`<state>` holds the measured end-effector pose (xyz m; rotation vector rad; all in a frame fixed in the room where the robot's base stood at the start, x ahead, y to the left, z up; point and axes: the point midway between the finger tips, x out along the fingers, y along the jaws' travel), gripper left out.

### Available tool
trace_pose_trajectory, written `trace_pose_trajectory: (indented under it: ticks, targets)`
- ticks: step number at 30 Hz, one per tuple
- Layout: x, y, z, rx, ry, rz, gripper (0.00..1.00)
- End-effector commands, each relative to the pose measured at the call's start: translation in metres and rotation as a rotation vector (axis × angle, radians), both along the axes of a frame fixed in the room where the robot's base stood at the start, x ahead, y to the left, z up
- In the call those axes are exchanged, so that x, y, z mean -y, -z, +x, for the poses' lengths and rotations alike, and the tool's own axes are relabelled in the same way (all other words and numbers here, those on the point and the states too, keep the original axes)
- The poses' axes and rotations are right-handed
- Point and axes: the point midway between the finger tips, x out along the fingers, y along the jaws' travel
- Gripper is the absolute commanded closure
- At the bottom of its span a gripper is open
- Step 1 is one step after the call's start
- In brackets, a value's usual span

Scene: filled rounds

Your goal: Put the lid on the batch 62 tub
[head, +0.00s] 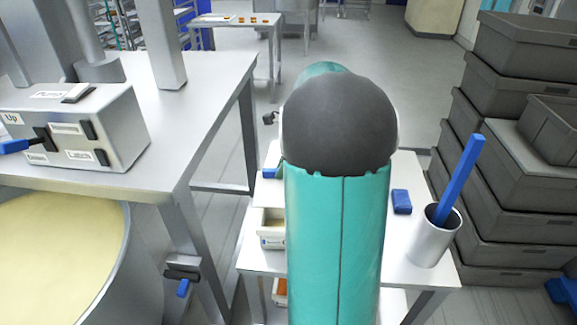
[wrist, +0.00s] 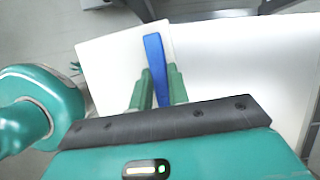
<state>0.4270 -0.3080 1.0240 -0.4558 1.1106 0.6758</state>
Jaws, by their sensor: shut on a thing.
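My gripper (wrist: 160,80) shows in the wrist view, its two green fingers closed on either side of a long blue bar (wrist: 154,50). The bar lies over a flat white square panel (wrist: 103,62) and looks like the handle of the lid. In the head view my arm hides the gripper and most of the lid. A white tub (head: 272,240) with a label and pale contents stands on the white cart, just left of my arm and partly hidden by it. Its label is too small to read.
The white cart top (head: 395,255) holds a blue block (head: 401,201) and a steel cup (head: 434,238) with a blue-handled tool. Another tub (head: 279,289) is lower down. A steel table (head: 190,120) and large bowl (head: 70,250) are left; grey crates (head: 515,130) are stacked right.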

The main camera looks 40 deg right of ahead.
Motion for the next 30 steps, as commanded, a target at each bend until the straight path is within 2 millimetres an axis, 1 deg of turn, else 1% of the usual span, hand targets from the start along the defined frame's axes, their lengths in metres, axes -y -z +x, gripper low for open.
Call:
trace_pose_trajectory:
  ticks: [5,8,30]
  targets:
    - [-0.001,-0.002,-0.003,-0.001,0.013,0.004,1.0]
    - [-0.001,0.003,-0.001,-0.002,0.015,0.005,1.0]
    - [-0.002,0.061,-0.004,-0.002,0.011,0.005,1.0]
